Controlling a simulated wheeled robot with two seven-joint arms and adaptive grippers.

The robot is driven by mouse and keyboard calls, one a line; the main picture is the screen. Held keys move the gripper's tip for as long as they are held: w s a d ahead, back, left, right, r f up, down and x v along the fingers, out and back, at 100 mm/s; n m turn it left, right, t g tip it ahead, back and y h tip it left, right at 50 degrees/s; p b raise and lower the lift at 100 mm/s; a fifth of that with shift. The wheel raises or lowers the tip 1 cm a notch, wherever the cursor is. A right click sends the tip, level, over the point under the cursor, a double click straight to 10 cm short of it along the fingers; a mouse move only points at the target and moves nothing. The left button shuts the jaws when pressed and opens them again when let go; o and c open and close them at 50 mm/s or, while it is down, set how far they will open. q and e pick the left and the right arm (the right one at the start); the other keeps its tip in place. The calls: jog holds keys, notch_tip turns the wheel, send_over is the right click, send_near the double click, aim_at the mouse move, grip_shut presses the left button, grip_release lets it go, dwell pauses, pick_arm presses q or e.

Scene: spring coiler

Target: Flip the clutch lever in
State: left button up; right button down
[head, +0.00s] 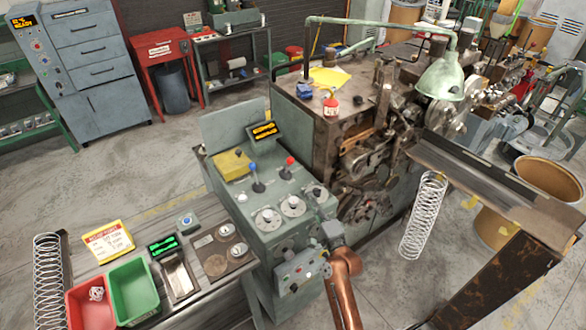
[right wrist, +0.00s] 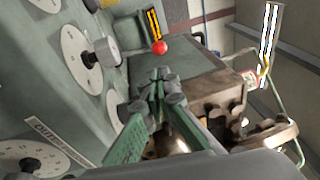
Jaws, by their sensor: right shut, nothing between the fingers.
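A lever with a red knob (head: 290,161) stands on the green control console (head: 238,215), and a lever with a blue knob (head: 253,167) stands to its left. No readable label tells me which is the clutch lever. The red knob (right wrist: 159,47) also shows in the right wrist view, just beyond the fingertips and apart from them. My right gripper (right wrist: 160,82) is shut and empty. In the head view my right gripper (head: 322,214) is at the console's right front corner, below and to the right of the red knob. My left gripper is out of view.
Dials (head: 293,206) lie on the console top in front of the levers. A small display (head: 264,131) stands behind them. The coiling machine (head: 335,130) rises close on the right. A coil spring (head: 423,215) hangs by the chute. A bench with red and green bins (head: 133,289) is at left.

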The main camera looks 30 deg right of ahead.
jog(key=shift+w+d, duration=0.15)
jog(key=shift+w+r, duration=0.1)
jog(key=shift+w, duration=0.3)
jog(key=p, duration=0.1)
send_near(292, 163)
jog(key=shift+w+d+r, duration=0.15)
jog(key=shift+w, duration=0.85)
jog(key=w, duration=0.3)
jog(key=shift+w+d+r+p, duration=0.2)
jog(key=shift+w+d+p, duration=0.05)
jog(key=shift+w+p, duration=0.1)
jog(key=shift+w, duration=0.55)
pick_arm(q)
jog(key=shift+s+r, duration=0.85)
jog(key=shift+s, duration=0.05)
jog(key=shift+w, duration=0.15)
